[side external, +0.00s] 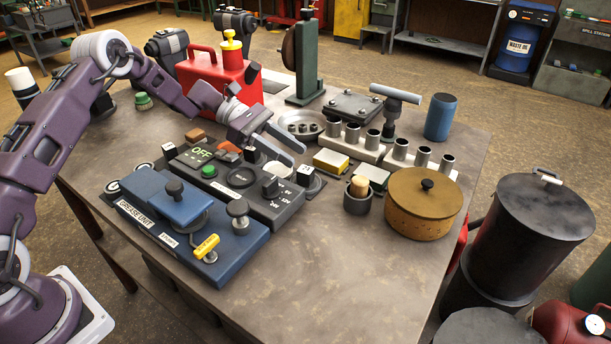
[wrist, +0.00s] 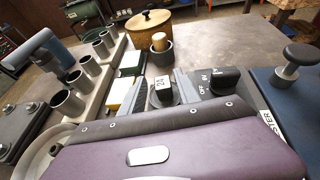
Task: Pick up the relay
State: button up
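A small dark block with a white numbered top (side external: 306,174), which may be the relay, stands beside the right end of the dark control box (side external: 262,204). The same block (wrist: 161,90) shows in the wrist view between my finger lines, ahead of the purple gripper body. My gripper (side external: 298,156) is open, its two grey fingers apart and angled down to the right, above and behind the block. A similar small block (side external: 169,150) stands at the box's left end.
A blue grease unit (side external: 190,225) lies in front of the box. A red can (side external: 215,85) stands behind my gripper. Right of the block are a dark cup (side external: 357,203), a brown lidded pot (side external: 424,202) and metal tube racks (side external: 345,150). The front right table is clear.

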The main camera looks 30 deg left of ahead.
aim_at(312, 175)
jog(key=f, duration=0.1)
jog(key=d+f, duration=0.1)
jog(key=f, duration=0.1)
jog(key=x, duration=0.6)
jog(key=shift+w, duration=0.1)
jog(key=shift+r, duration=0.1)
grip_shut()
